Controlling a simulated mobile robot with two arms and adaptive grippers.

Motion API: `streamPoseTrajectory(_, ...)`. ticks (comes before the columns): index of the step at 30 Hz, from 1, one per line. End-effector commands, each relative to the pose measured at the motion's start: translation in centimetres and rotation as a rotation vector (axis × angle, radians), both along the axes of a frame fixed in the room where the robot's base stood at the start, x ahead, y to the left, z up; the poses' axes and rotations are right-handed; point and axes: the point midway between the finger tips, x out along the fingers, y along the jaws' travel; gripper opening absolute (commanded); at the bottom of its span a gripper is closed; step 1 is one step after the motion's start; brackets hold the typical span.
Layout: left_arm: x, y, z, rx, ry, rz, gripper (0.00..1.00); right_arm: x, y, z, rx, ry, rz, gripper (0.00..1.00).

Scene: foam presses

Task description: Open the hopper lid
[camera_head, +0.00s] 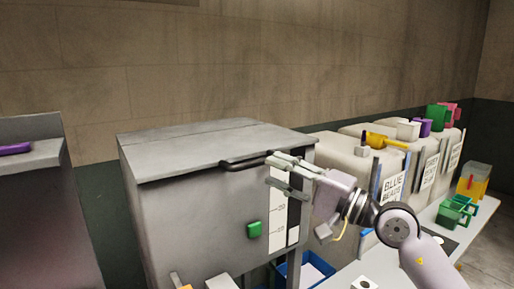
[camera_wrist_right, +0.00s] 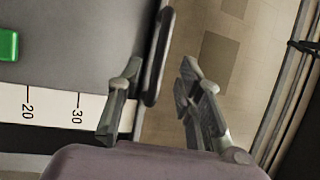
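The hopper (camera_head: 195,225) is a large grey metal box in the head view. Its flat grey lid (camera_head: 190,145) lies shut on top. A dark bar handle (camera_head: 243,162) runs along the lid's front edge, toward the right. My right gripper (camera_head: 270,172) is open at the handle's right end. In the right wrist view, the handle (camera_wrist_right: 159,55) reaches in between the two spread fingers, closer to the left finger. I cannot tell whether that finger touches it. My left gripper is not in view.
A green button (camera_head: 254,229) and a level scale are on the hopper's front. Pale bead bins, one labelled blue beads (camera_head: 392,190), stand at right with coloured scoops on top. A blue bin (camera_head: 312,272) is below my right arm. A grey machine (camera_head: 40,200) stands at left.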

Motion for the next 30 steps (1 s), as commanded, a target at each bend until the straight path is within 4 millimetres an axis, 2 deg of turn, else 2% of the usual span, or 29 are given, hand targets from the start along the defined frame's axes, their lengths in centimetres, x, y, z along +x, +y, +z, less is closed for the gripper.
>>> streamPoseTrajectory(1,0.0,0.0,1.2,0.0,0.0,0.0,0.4,0.6,0.9,0.8,0.004,0.003,0.002,0.33)
streamPoseTrajectory(9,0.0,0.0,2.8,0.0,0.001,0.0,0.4,2.7,4.0,1.1,0.002,0.001,0.0,0.33)
streamPoseTrajectory(21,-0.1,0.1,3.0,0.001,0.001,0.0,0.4,3.1,4.7,1.0,0.001,0.0,0.0,0.33)
streamPoseTrajectory(30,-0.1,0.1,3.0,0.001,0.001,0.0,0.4,3.1,4.7,1.0,0.001,0.0,0.0,0.14)
